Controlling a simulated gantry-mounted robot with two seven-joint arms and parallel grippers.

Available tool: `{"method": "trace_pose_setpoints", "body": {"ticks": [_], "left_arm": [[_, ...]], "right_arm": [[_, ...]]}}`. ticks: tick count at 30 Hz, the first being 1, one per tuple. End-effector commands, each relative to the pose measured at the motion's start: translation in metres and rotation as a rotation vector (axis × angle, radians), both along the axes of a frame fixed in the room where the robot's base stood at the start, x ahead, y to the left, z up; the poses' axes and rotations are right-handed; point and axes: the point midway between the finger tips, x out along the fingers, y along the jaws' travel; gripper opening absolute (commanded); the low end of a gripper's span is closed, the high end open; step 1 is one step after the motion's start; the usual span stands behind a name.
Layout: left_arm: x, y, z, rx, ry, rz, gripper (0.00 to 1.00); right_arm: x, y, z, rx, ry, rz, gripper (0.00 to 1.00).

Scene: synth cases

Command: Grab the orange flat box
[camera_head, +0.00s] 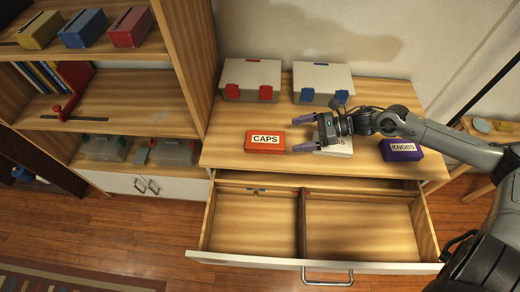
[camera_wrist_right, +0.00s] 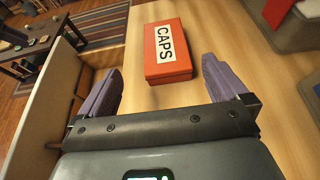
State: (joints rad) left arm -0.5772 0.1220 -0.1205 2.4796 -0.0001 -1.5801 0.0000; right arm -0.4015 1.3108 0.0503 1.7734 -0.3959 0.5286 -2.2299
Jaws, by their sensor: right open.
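The orange flat box (camera_head: 265,141), with a white label reading "CAPS", lies flat on the wooden desktop. It also shows in the right wrist view (camera_wrist_right: 167,52), ahead of the fingertips and nearer the right finger's side. My right gripper (camera_head: 297,133) is open and empty, just right of the box and pointing toward it, with its purple fingers apart. In the right wrist view the gripper (camera_wrist_right: 160,82) has nothing between its fingers. My left gripper is not in view.
A white labelled box (camera_head: 338,148) is partly hidden under my right gripper. A purple KNOBS box (camera_head: 401,150) lies to its right. Two lidded cases, one with red latches (camera_head: 252,80) and one with blue (camera_head: 322,83), stand behind. The divided drawer (camera_head: 350,222) below is open and looks nearly empty.

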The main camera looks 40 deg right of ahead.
Motion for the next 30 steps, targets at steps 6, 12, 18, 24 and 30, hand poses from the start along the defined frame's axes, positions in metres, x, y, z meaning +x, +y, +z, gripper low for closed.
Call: {"method": "trace_pose_setpoints", "body": {"ticks": [6, 12, 18, 24, 30], "left_arm": [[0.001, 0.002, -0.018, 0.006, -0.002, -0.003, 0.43], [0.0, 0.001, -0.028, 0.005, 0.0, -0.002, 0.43], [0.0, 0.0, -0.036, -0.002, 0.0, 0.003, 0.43], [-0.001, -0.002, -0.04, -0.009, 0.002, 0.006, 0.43], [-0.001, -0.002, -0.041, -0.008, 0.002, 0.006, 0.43]], "right_arm": [[0.005, 0.002, -0.013, -0.005, -0.007, 0.002, 1.0], [0.015, 0.013, -0.019, -0.003, -0.01, 0.002, 1.0], [0.026, 0.026, -0.026, -0.002, -0.01, -0.001, 1.0], [0.034, 0.036, -0.031, -0.004, -0.008, 0.001, 1.0], [0.037, 0.039, -0.033, -0.006, -0.007, 0.002, 1.0]]}}
